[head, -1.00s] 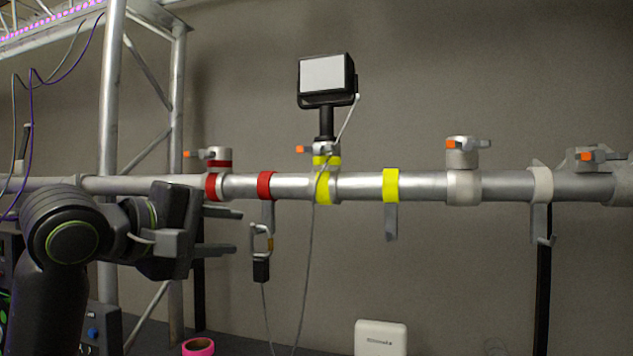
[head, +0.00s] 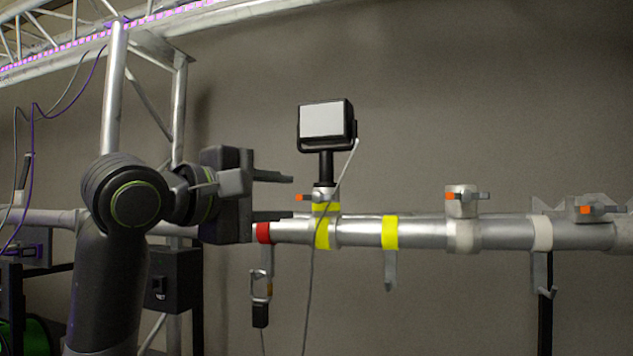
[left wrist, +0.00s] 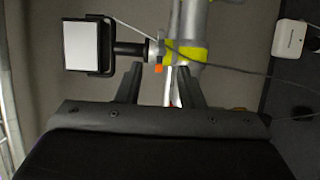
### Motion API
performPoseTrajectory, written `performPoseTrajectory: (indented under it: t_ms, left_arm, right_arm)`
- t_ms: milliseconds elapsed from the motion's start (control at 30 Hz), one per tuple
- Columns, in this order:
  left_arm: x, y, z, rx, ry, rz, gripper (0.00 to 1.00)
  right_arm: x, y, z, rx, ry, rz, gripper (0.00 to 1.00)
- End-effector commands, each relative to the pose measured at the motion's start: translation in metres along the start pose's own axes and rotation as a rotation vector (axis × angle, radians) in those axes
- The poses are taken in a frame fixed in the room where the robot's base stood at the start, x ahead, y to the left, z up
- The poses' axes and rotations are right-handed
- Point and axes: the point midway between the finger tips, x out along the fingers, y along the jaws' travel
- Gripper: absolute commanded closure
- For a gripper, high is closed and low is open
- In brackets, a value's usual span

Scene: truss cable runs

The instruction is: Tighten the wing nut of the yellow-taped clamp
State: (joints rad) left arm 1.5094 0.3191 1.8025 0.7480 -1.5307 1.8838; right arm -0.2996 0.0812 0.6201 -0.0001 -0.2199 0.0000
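The yellow-taped clamp (head: 322,233) sits on the horizontal pipe and carries a lamp (head: 326,122) on a black post. Its wing nut (head: 325,196) is grey with an orange tip pointing left. My left gripper (head: 288,197) is open, its fingers pointing right, one above and one below the height of the wing nut. In the left wrist view the yellow-taped clamp (left wrist: 183,53) lies ahead of the fingertips, and the orange tip (left wrist: 159,68) shows between the open fingers (left wrist: 160,80). No contact is visible. My right gripper is not in view.
A grey cable (head: 313,270) hangs from the lamp past the clamp. A red-taped hook (head: 264,233) with a carabiner and a yellow-taped hook (head: 390,232) flank it. White-taped clamps stand further right. A white box (left wrist: 289,38) shows in the left wrist view.

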Motion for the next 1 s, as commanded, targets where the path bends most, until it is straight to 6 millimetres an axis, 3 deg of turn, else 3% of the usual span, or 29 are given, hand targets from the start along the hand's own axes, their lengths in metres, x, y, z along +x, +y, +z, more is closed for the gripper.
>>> performPoseTrajectory:
  t_ms: [33, 200, 400, 600, 867, 1000]
  left_arm:
    - [0.012, 0.004, 0.001, -0.005, -0.005, -0.004, 0.65]
    - [0.046, 0.004, 0.0, -0.005, -0.003, -0.004, 0.65]
    - [0.075, 0.002, 0.0, -0.003, -0.001, -0.002, 0.65]
    - [0.086, 0.0, 0.0, 0.0, 0.001, -0.001, 0.65]
    - [0.087, -0.001, 0.0, 0.001, 0.001, 0.0, 0.65]
    - [0.087, -0.001, 0.0, 0.001, 0.001, 0.0, 0.81]
  right_arm:
    - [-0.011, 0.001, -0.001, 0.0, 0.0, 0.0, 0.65]
    - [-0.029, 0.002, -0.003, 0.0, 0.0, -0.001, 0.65]
    - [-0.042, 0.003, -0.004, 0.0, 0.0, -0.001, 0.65]
    - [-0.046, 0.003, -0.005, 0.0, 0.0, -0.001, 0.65]
    - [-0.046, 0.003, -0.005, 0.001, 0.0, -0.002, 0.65]
    - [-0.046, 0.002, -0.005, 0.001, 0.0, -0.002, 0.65]
